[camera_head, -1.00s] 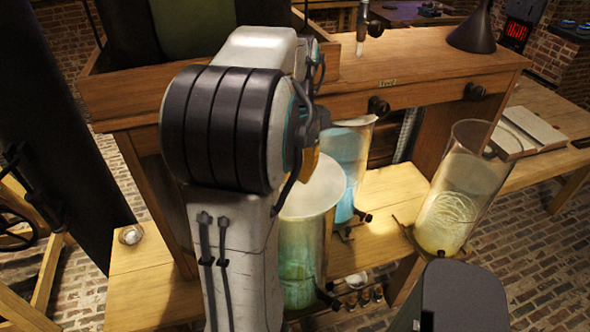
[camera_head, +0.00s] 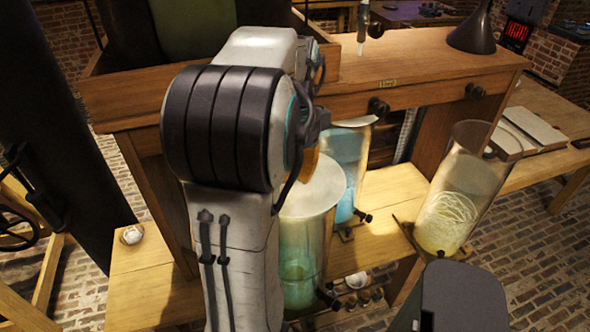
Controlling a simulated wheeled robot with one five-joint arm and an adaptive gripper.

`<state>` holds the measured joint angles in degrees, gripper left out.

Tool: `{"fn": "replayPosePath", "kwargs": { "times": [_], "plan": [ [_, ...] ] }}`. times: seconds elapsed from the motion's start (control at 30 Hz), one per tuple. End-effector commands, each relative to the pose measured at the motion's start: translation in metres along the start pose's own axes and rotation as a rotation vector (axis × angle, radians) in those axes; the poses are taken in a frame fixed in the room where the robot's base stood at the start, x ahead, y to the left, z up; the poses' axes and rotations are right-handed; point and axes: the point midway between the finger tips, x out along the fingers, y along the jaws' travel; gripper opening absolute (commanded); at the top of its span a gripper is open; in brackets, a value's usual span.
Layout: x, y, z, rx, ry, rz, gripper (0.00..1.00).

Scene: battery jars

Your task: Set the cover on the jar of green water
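The jar of green water (camera_head: 303,245) stands on the low wooden bench, just right of my arm, which hides its left side. A pale round surface shows at its top (camera_head: 312,188); I cannot tell whether this is a cover or the jar's open mouth. My gripper is not clearly visible. It is hidden behind my own arm, near the jar's top, where only a small orange part shows. Whether it holds a cover cannot be seen.
A jar of blue water (camera_head: 348,160) stands behind the green one, with a pale top. A jar of yellowish liquid (camera_head: 455,195) stands at right. A wooden desk (camera_head: 420,65) with a dark funnel (camera_head: 473,32) rises behind. A small round item (camera_head: 131,235) sits at the bench's left end.

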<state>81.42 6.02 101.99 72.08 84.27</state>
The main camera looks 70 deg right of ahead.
Motion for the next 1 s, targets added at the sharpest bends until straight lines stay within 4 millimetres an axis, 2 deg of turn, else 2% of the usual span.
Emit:
{"fn": "replayPosePath", "kwargs": {
  "times": [1.0],
  "plan": [
    [0.009,0.0,0.0,0.0,0.0,-0.001,0.0]
  ]
}}
